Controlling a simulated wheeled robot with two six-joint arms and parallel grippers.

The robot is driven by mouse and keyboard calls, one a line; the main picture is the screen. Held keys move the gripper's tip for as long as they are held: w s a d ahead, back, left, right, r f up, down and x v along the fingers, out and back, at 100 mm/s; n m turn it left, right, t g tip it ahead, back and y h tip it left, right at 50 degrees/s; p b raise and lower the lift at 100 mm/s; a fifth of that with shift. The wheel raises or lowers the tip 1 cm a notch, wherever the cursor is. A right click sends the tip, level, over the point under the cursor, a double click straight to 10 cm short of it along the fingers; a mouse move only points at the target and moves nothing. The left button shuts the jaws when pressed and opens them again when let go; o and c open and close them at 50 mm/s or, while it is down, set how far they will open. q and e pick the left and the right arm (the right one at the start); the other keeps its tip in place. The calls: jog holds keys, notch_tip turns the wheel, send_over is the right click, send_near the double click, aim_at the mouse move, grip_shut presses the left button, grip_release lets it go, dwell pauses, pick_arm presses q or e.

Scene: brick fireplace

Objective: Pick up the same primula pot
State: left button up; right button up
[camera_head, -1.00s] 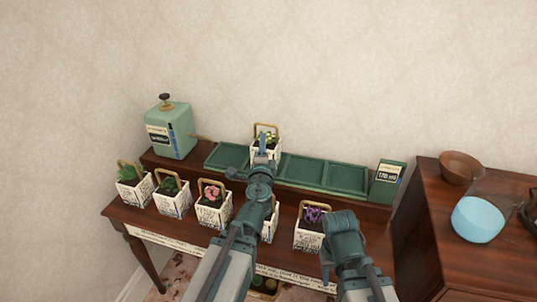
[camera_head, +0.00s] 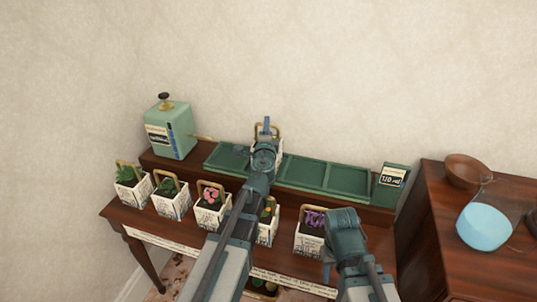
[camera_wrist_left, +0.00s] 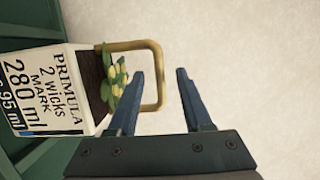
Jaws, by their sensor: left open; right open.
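The primula pot stands in the green tray (camera_head: 345,180) on the raised back shelf. In the left wrist view the white primula pot (camera_wrist_left: 40,90) lies sideways in the picture, lettered PRIMULA, 2 wicks, MARK 280 ml, with yellow-green blooms and a tan loop handle (camera_wrist_left: 158,75). My left gripper (camera_wrist_left: 160,73) is open, its fingertips near the handle's outer end; I cannot tell whether they touch. In the head view my left gripper (camera_head: 266,124) hides most of the pot. My right gripper (camera_head: 328,262) hangs in front of the purple-flowered pot (camera_head: 309,243), away from the primula.
Several white pots line the front of the table, including a pink-flowered one (camera_head: 209,215) and leafy ones (camera_head: 131,190). A green dispenser (camera_head: 170,132) stands at the shelf's left end, a labelled green box (camera_head: 391,184) at its right. A cabinet (camera_head: 440,240) stands at right.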

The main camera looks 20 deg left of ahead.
pick_arm(q)
jog(key=shift+x, duration=1.05)
jog(key=shift+s, duration=0.1)
grip_shut()
dwell(0.4)
